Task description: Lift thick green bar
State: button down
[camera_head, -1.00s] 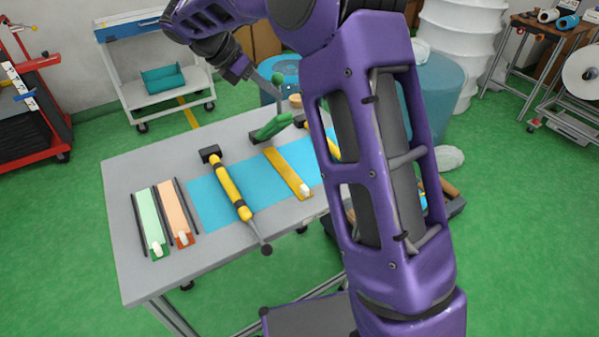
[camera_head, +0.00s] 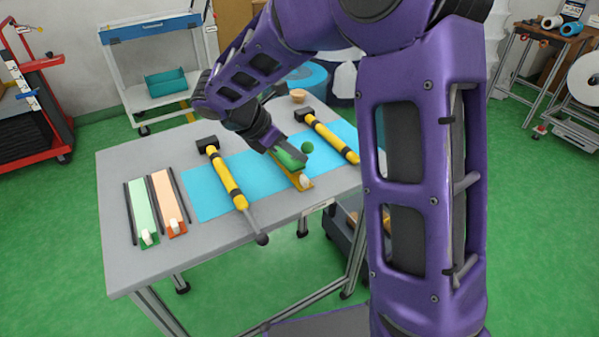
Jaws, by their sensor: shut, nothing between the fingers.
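The thick green bar (camera_head: 285,158) shows in the head view near the middle of the table, low over a yellow strip (camera_head: 305,184) with a pale knob at its front end. A green ball (camera_head: 307,147) is just right of the bar. My gripper (camera_head: 296,158) reaches down from the upper left and is shut and empty. Its dark fingers overlap the bar in the picture. I cannot tell whether they touch it. My gripper and forearm hide the bar's rear end.
Yellow tools with black heads lie left (camera_head: 229,182) and right (camera_head: 330,138) of the bar on a blue mat (camera_head: 205,190). Pale green (camera_head: 143,207) and orange (camera_head: 168,200) strips lie between dark rails at the table's left. The grey table's (camera_head: 125,255) front left is bare.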

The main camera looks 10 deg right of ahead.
jog(key=shift+s+d+f+t+b, duration=0.1)
jog(key=shift+f+t+b, duration=0.05)
jog(key=shift+f+b, duration=0.2)
jog(key=shift+s+d+f+t+b, duration=0.1)
jog(key=shift+f+t+b, duration=0.1)
jog(key=shift+f, duration=0.15)
